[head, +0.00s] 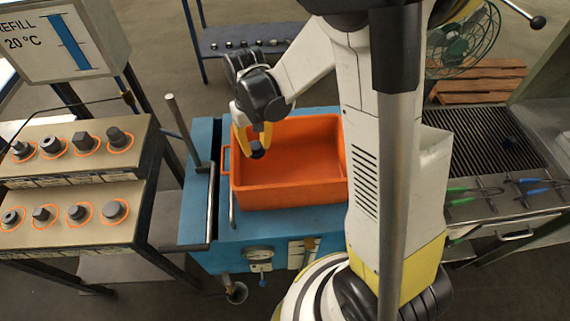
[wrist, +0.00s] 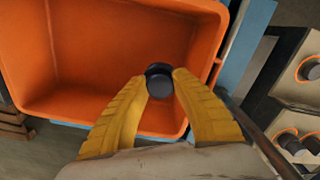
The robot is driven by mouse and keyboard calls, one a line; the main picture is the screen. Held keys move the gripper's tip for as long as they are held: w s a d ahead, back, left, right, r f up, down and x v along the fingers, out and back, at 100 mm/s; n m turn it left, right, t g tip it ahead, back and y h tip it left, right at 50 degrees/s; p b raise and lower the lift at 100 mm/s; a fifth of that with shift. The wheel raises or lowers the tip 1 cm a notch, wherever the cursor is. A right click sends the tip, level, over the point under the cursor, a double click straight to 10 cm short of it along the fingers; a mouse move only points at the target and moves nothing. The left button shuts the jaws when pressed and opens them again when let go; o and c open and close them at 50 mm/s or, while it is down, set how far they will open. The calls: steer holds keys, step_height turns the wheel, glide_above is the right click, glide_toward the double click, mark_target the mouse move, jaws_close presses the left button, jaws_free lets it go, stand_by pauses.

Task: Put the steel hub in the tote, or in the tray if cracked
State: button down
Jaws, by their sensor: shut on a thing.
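My gripper (head: 256,142) has yellow fingers and is shut on a small dark round part, the steel hub (head: 257,152). In the wrist view the hub (wrist: 159,80) sits between the two fingertips (wrist: 160,88). No crack shows on its visible face, but it is too small and dark to be sure. The orange tote (head: 290,194) stands on a blue bench, empty as far as I can see. The gripper and hub are over the tote's left part in the head view; the tote (wrist: 110,60) lies behind the hub in the wrist view.
The blue bench (head: 222,224) has a lever post at its left. A two-step stand (head: 60,233) at the left holds several metal parts in orange rings. A grill (head: 490,135) with tongs is at the right. A fan (head: 466,42) stands behind it.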

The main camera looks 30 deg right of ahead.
steer(key=shift+s+f+b, duration=0.5)
steer(key=shift+f+b, duration=0.2)
steer(key=shift+f, duration=0.1)
step_height(320, 180, down, 5)
steer(key=b, duration=0.5)
steer(key=shift+w+f, duration=0.15)
steer(key=shift+d, duration=0.2)
steer(key=s+d+r+m+p, duration=0.1)
steer(key=d+r+p, duration=0.1)
steer(key=d+r, duration=0.65)
steer(key=s+d+r+m+p, duration=0.15)
steer(key=d+r, duration=0.35)
steer(key=d, duration=0.7)
steer(key=b, duration=0.8)
glide_above(291, 170)
step_height(291, 170, down, 14)
steer(key=shift+f, duration=0.1)
steer(key=shift+f+b, duration=1)
steer(key=shift+f, duration=0.9)
